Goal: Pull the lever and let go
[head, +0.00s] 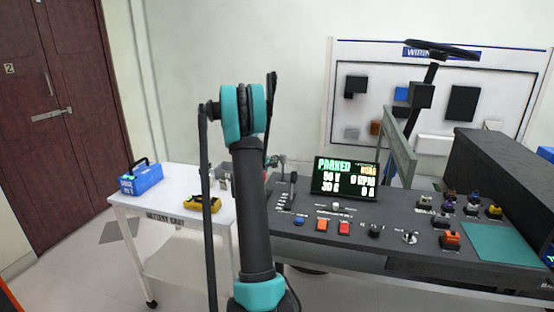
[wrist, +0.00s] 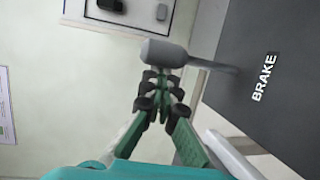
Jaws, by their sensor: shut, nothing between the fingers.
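A grey lever with a rounded knob (wrist: 163,53) shows in the wrist view, its shaft running right toward a dark panel lettered BRAKE. My gripper (wrist: 161,77) is shut and empty, its fingertips right at the knob, which partly covers them. I cannot tell whether they touch. In the head view, a grey knob that looks like the same lever (head: 279,159) shows just right of my arm, at the console's left end. My gripper is mostly hidden behind my arm there. Another lever with a black knob (head: 293,178) stands upright on the console beside a column of small marks.
The dark console (head: 400,257) carries a display (head: 345,178) reading PARKED, red buttons and several small coloured parts. A white cart (head: 160,230) at left holds a blue box (head: 141,179) and a yellow item (head: 202,204). A tool board and steering wheel stand behind.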

